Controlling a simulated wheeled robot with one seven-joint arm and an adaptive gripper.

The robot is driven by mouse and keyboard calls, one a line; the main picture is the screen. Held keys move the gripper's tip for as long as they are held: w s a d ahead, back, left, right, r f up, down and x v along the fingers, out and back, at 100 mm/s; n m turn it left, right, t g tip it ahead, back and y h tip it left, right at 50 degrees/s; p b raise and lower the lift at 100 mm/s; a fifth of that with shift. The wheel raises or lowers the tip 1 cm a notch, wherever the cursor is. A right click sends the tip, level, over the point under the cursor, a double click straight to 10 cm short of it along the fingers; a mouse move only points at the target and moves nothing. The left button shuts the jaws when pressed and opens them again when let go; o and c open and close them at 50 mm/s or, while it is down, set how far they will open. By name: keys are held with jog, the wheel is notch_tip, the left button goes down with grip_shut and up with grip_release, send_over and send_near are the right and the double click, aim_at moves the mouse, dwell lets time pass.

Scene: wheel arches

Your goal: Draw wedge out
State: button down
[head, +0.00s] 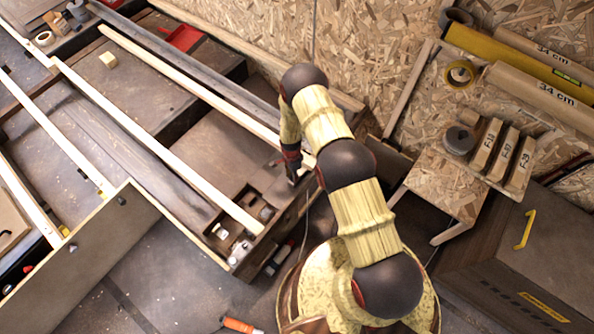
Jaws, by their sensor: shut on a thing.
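My gripper (293,176) is small in the head view, at the right end of the long wooden workbench (285,205). It points down by the bench's end, next to a pale wooden strip. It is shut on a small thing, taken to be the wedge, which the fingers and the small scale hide. I cannot tell how far the wedge sits in the bench. A small pale wooden block (108,60) lies apart on the bench top at the upper left.
An open compartment with small parts (245,215) is left of my gripper. A small wooden stool (440,185) stands to the right. A red dustpan-like thing (182,37) lies at the back. An orange-handled tool (240,325) lies on the floor.

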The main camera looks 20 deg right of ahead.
jog(key=s+a, duration=0.2)
jog(key=a, duration=0.1)
jog(key=s+a, duration=0.1)
jog(key=a, duration=0.1)
jog(key=shift+s+a, duration=0.1)
jog(key=shift+s, duration=0.25)
jog(key=c, duration=1.6)
grip_release()
jog(key=shift+o, duration=0.5)
notch_tip(320, 180, up, 12)
jog(key=shift+w, duration=0.25)
